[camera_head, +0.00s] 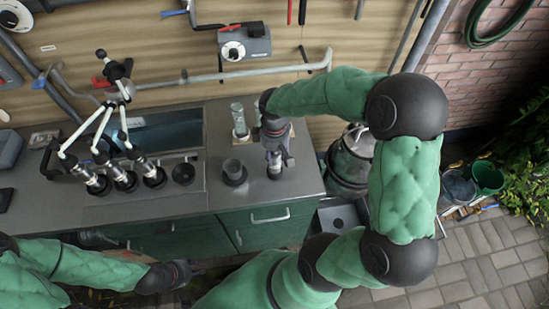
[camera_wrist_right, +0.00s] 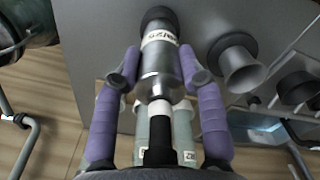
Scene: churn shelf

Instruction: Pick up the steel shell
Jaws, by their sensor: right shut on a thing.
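The steel shell (camera_wrist_right: 158,75) is a shiny cylinder with a white printed label, between the purple fingers of my right gripper (camera_wrist_right: 160,70). Both fingers press on its sides. A black ring surrounds its far end, and a white and black piece shows at its near end. In the head view the shell (camera_head: 274,164) is upright below my right gripper (camera_head: 275,152), over the grey counter; I cannot tell whether it touches the counter. My left gripper (camera_head: 178,275) is low in front of the cabinet, away from the shell; its fingers are not clear.
A grey cup in a black holder (camera_head: 234,172) stands left of the shell. Clear jars (camera_head: 239,120) stand behind it. A milking claw with several cups (camera_head: 120,178) is further left, by the sink (camera_head: 165,130). The counter (camera_head: 295,182) is bare at its right front.

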